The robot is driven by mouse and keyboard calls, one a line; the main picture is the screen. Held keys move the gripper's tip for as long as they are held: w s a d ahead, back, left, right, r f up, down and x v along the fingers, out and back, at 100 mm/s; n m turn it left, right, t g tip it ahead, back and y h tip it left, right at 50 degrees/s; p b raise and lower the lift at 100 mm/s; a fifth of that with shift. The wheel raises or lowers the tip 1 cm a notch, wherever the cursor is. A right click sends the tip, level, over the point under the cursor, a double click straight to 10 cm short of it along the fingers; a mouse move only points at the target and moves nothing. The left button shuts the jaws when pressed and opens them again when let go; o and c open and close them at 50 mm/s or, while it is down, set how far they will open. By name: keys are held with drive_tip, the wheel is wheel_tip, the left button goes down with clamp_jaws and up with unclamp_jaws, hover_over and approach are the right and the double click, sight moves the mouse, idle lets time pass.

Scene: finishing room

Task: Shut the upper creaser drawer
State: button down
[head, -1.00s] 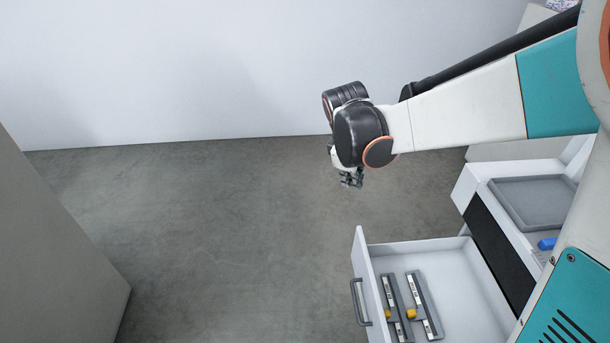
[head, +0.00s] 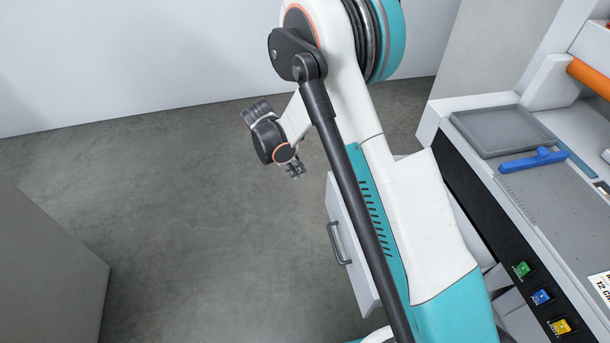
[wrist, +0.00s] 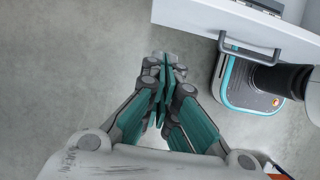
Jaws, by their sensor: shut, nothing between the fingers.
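A white creaser drawer (head: 349,240) with a grey bar handle (head: 338,243) stands pulled out from the creaser. My arm hides its inside and much of its body in the head view. I cannot tell from this angle whether another drawer lies above or below it. In the wrist view the drawer front (wrist: 205,17) and its handle (wrist: 248,47) are at the upper right. My gripper (head: 295,172) is shut and empty, out over the floor near the far end of the drawer front. In the wrist view my gripper (wrist: 163,68) is apart from the front and the handle.
The creaser top carries a grey tray (head: 500,130), a blue-handled tool (head: 533,160) and an orange roller (head: 590,76). Coloured buttons (head: 541,297) line its dark side panel. A grey block (head: 45,240) stands at left. Bare floor (head: 180,220) lies between it and the drawer.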

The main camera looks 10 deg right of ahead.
drive_tip(key=d+f+b, duration=0.4)
drive_tip(key=d+f, duration=0.3)
drive_tip(key=shift+f, duration=0.4)
drive_tip(key=shift+w+d, duration=0.1)
drive_tip(key=shift+d, duration=0.1)
